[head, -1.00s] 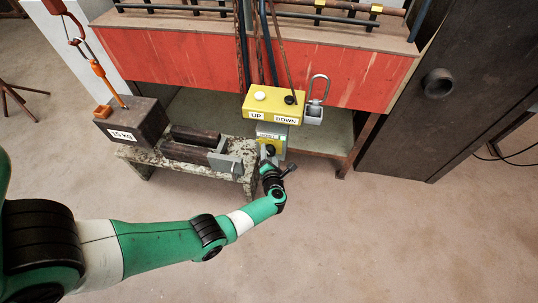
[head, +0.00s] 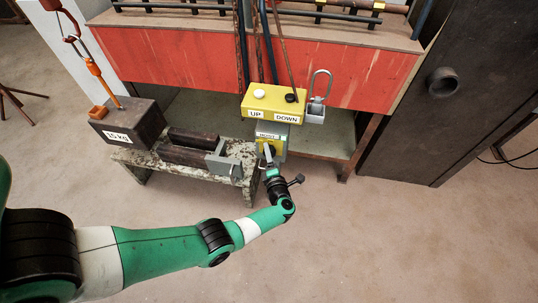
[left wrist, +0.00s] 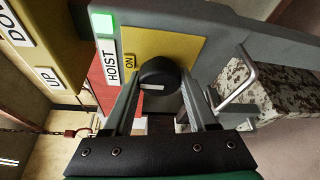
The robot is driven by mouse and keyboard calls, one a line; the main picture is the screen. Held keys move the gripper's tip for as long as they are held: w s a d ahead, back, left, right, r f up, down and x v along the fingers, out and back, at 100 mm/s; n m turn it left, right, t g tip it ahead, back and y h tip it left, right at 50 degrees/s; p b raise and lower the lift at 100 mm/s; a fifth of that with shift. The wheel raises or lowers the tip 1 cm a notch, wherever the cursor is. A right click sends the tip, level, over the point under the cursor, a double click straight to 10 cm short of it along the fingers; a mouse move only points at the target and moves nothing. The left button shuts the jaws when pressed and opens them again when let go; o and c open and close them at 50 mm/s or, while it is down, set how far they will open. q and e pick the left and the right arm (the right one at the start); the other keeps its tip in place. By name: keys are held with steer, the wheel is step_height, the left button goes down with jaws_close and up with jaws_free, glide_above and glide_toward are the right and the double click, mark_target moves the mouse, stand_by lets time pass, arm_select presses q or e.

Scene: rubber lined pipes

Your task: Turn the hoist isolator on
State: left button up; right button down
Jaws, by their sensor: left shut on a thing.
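The hoist isolator (head: 272,145) is a grey box with a yellow plate, under the yellow UP/DOWN box, in the middle of the head view. In the left wrist view its yellow plate (left wrist: 175,45) carries an ON label (left wrist: 129,60) beside a black knob (left wrist: 158,70) with a white mark. A bright green light (left wrist: 104,22) shows beside the HOIST label (left wrist: 110,62). My left gripper (head: 269,156) is at the front of the isolator. In the left wrist view its two fingers (left wrist: 160,90) are on either side of the knob, shut on it. My right gripper is out of view.
The yellow UP/DOWN box (head: 273,103) sits just above the isolator. A worn bench (head: 180,169) to the left bears dark bars and a 15 kg block (head: 130,127) on an orange hook. A grey bracket (head: 223,165) stands close to my gripper. Floor in front is clear.

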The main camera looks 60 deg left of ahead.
arm_select(q)
steer(key=o, duration=1.4)
steer(key=shift+c, duration=0.2)
steer(key=p+v, duration=0.3)
steer(key=v, duration=0.8)
steer(key=shift+d+p, duration=0.3)
steer(key=shift+p, duration=0.05)
steer(key=shift+s, duration=0.1)
